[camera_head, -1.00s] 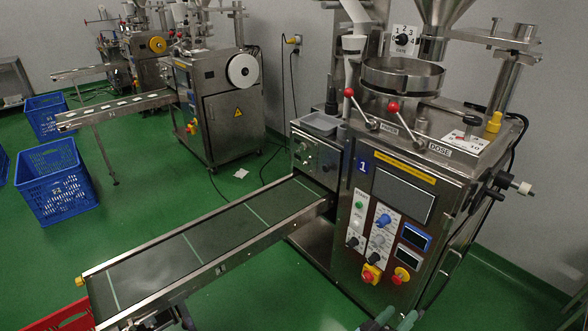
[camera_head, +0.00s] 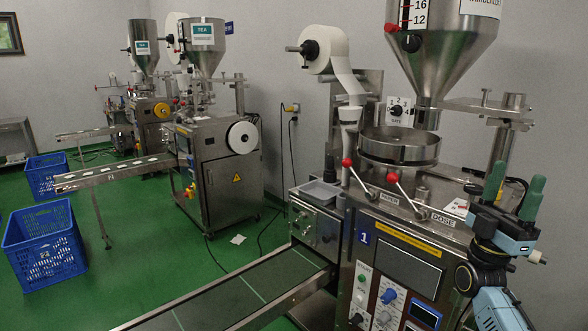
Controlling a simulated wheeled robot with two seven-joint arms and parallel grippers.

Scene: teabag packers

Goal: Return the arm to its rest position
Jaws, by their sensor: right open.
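My right gripper (camera_head: 516,180) is in the head view at the right. Its two green fingers point up and stand apart, with nothing between them. Its pale blue and black body and arm come up from the lower right edge. It shows in front of the right side of the nearest packing machine (camera_head: 410,245), hiding part of that machine's side. I cannot tell whether it touches the machine. My left gripper is not in view.
The machine carries a round steel pan (camera_head: 400,147), red-knobbed levers (camera_head: 393,178) and a hopper (camera_head: 440,45). Its conveyor (camera_head: 240,290) runs to the lower left. Blue crates (camera_head: 45,245) and more machines (camera_head: 222,160) stand at the left.

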